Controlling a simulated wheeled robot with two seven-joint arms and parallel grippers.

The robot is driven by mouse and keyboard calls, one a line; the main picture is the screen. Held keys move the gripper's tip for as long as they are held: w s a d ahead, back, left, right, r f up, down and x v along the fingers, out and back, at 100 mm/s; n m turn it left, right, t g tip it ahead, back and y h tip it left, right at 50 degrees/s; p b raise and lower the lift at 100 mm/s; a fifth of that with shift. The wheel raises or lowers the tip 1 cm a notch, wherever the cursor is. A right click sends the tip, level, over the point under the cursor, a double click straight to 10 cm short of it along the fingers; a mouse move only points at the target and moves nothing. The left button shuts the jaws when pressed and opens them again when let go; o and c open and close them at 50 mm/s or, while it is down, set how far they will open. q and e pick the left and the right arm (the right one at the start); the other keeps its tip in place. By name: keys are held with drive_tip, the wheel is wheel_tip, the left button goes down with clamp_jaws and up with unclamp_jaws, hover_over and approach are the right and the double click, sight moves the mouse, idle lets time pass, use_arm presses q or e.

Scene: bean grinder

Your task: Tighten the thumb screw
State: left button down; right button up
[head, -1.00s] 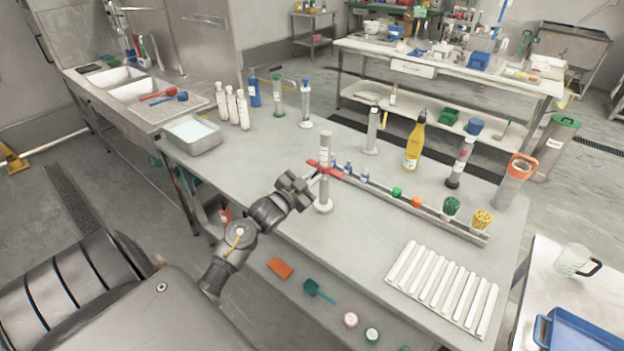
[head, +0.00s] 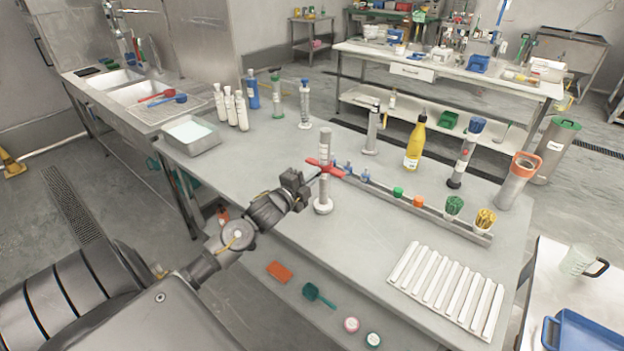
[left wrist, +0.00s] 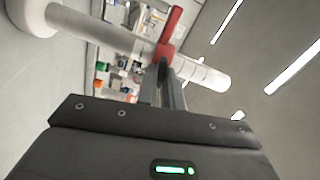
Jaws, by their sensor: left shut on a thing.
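A slim grey-white grinder column (head: 324,190) stands upright on a round base near the table's front edge. A red clamp with arms (head: 325,168) crosses it partway up; I take its red arm to be the thumb screw. My left gripper (head: 318,174) reaches in from the lower left at the height of the red part. In the left wrist view, the fingers (left wrist: 165,85) are close together and meet the red part (left wrist: 165,50) beside the pale column (left wrist: 205,75). The fingers hide the exact contact. My right gripper is not in view.
A long narrow rack (head: 415,208) with small coloured pieces runs right of the column. A white ribbed tray (head: 447,290) lies at the front right. A yellow bottle (head: 415,145) and several cylinders stand behind. A metal pan (head: 190,135) sits at left. The table's front middle is clear.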

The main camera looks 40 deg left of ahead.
use_arm(q)
drive_tip(key=shift+f+m, duration=0.1)
drive_tip(key=shift+m, duration=0.7)
drive_tip(key=shift+b, duration=0.3)
drive_tip(key=c, duration=1.5)
unclamp_jaws()
drive_tip(key=shift+s, duration=0.1)
drive_tip(key=shift+s+d+b, duration=0.2)
drive_tip(key=shift+s+b, duration=1.05)
drive_tip(key=shift+s, duration=4.05)
